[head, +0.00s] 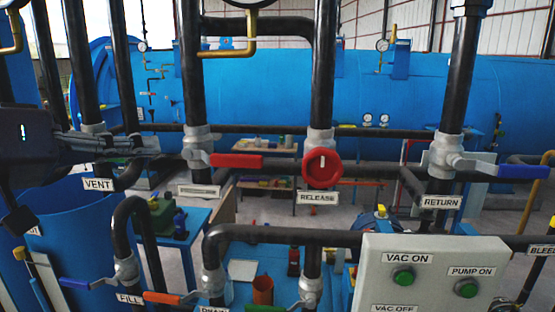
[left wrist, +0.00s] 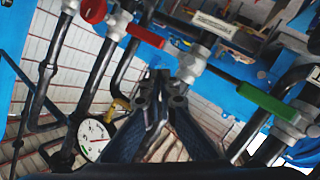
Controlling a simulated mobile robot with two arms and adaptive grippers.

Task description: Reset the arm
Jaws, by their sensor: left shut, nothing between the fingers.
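My left gripper (head: 140,147) comes in from the left in the head view, in front of the pipe above the VENT label (head: 98,184). Its fingers are together and empty. In the left wrist view the closed fingers (left wrist: 160,82) point up toward the pipes. A red lever (head: 236,160) on a valve lies to the right of the fingertips, apart from them in the head view; it also shows in the left wrist view (left wrist: 145,36). My right gripper is not in view.
A red handwheel (head: 322,168) sits above the RELEASE label. A blue lever (head: 515,170) is at the RETURN pipe. A control box (head: 430,270) with green buttons stands at lower right. A green lever (left wrist: 268,101) and gauge (left wrist: 94,138) show in the left wrist view.

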